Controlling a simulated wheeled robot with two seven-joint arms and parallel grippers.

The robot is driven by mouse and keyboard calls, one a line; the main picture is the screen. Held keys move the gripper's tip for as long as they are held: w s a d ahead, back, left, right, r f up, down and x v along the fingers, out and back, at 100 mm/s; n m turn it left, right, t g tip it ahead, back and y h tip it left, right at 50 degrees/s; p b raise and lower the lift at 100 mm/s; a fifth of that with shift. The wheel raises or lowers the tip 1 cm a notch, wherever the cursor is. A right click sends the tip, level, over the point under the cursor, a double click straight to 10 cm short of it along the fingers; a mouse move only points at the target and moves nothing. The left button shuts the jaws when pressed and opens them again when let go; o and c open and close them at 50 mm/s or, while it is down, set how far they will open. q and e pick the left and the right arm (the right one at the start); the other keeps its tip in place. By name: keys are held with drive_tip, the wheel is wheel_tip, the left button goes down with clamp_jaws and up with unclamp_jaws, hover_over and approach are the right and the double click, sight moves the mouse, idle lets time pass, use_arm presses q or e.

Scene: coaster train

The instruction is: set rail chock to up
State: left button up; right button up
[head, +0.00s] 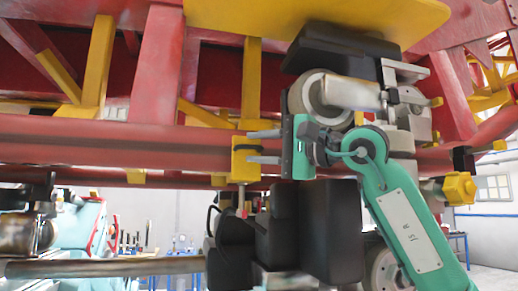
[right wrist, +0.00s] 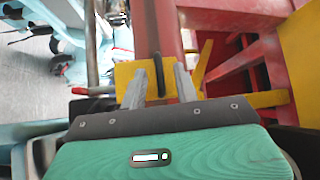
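The rail chock looks to be the yellow block (head: 240,168) on the lower red rail, left of centre in the head view. In the right wrist view the yellow block (right wrist: 124,74) shows ahead of the fingers, with a short black handle (right wrist: 158,74) in front of it. My right gripper (head: 252,147) comes from the right with its two grey fingers pointing left at the block. In the right wrist view my right gripper (right wrist: 160,80) has its fingers apart, one on each side of the handle. Contact cannot be told. I cannot make out my left gripper.
The red rail (head: 120,150) runs across the head view under red and yellow beams. A yellow panel (head: 320,18) hangs above my right arm. Black seats (head: 315,235) are below the gripper. A yellow block (head: 459,188) is at the right.

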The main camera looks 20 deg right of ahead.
drive_tip(key=b+v, duration=0.5)
drive_tip(key=v, duration=0.8)
drive_tip(key=shift+d, duration=0.4)
drive_tip(key=shift+f, duration=0.1)
